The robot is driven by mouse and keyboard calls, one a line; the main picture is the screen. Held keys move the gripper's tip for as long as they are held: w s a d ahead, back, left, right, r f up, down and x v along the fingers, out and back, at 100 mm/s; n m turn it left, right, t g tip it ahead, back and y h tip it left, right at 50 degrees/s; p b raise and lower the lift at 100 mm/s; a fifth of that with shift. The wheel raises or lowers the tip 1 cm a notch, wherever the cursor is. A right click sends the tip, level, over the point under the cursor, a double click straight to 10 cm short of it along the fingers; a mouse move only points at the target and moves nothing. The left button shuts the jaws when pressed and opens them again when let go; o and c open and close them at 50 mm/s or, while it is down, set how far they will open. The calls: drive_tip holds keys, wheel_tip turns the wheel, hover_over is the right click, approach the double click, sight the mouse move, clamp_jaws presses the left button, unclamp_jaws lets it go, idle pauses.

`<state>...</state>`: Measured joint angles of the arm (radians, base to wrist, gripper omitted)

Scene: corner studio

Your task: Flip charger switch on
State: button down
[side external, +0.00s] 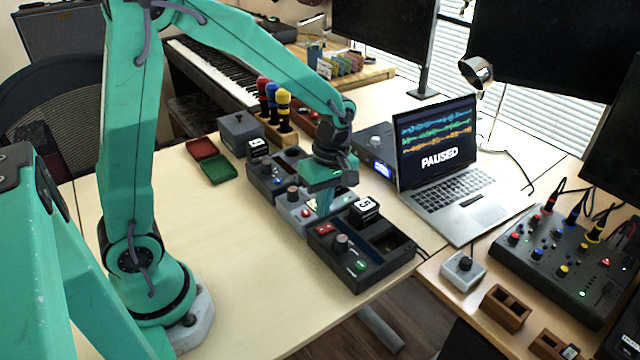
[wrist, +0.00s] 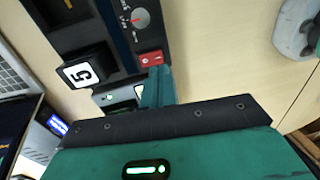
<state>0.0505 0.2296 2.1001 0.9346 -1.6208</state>
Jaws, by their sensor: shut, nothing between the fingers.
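Three chargers stand in a row on the table. The near dark charger (side external: 375,262) has a knob (side external: 341,243), a red switch (side external: 323,229) and a green button. The red switch also shows in the wrist view (wrist: 151,58). A black block marked 5 (side external: 365,209) sits at its back edge; it also shows in the wrist view (wrist: 80,74). The middle grey charger (side external: 291,211) is partly hidden by my gripper (side external: 323,208).
The far dark charger (side external: 262,179) stands behind the grey one. Red and green trays (side external: 219,168) lie at left. A laptop (side external: 450,180) reading PAUSED stands at right, near a mixer (side external: 555,255). The front left tabletop is clear.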

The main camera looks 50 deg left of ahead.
sight(321, 230)
drive_tip(key=shift+s+f, duration=0.2)
drive_tip(key=shift+f, duration=1.75)
drive_tip(key=shift+f, duration=0.1)
drive_tip(key=shift+s+f, duration=0.1)
drive_tip(key=shift+s, duration=0.05)
drive_tip(key=shift+w, duration=0.2)
drive_tip(key=shift+w+r, duration=0.2)
drive_tip(key=shift+w, duration=0.55)
drive_tip(key=shift+r, duration=0.1)
wheel_tip(321, 230, up, 14)
drive_tip(key=w, duration=0.1)
drive_tip(key=shift+w, duration=0.3)
